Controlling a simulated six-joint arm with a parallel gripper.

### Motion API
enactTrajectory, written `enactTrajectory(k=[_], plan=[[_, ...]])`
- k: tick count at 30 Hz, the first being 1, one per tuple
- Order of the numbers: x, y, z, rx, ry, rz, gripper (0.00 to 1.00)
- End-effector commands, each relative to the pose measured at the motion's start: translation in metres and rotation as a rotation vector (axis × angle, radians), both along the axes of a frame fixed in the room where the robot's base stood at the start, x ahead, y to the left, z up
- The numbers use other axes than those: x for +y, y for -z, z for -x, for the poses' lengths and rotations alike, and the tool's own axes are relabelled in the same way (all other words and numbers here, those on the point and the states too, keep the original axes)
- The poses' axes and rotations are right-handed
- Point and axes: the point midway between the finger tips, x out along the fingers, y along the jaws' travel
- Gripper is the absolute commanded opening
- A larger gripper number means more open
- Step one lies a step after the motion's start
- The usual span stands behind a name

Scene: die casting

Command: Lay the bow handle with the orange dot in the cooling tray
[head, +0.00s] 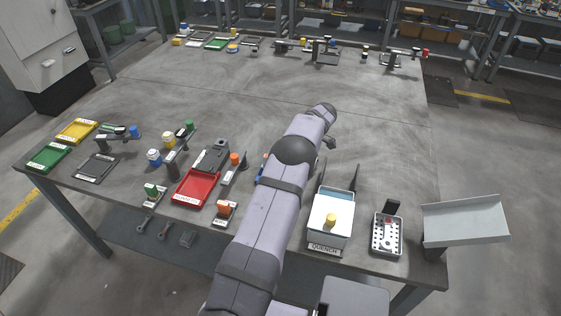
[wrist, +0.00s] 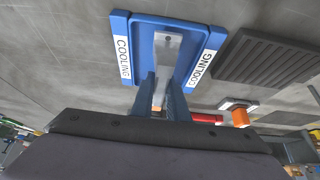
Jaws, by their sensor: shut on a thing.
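In the wrist view my gripper (wrist: 161,88) is shut on a light grey metal bow handle (wrist: 169,52). The handle extends from the fingers over the blue cooling tray (wrist: 122,22), which has COOLING labels on two sides. I cannot tell whether the handle touches the tray floor. A small orange patch shows low between the fingers; whether it is the handle's dot is unclear. In the head view my arm hides the gripper and the handle, and only a blue sliver of the tray shows beside the arm.
A red tray (head: 196,188) and a dark grey block (head: 210,156) stand left of my arm. An orange-topped piece (head: 235,159) stands close by. The quench tank (head: 330,222) and a perforated tray (head: 387,235) are to the right. The table's middle back is clear.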

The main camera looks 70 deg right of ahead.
Motion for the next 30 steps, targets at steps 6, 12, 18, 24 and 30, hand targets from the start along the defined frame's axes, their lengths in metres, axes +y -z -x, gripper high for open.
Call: enactTrajectory(k=[6, 12, 18, 24, 30], plan=[[-0.0007, 0.0014, -0.0002, -0.001, 0.000, 0.002, 0.00], [-0.0006, 0.0015, -0.0002, -0.001, 0.000, 0.002, 0.36], [0.0005, 0.0039, 0.0001, 0.001, 0.000, -0.002, 0.41], [0.0003, 0.0034, 0.0001, 0.000, 0.000, -0.001, 0.48], [0.0001, 0.0030, 0.0000, 0.000, 0.000, 0.000, 0.48]])
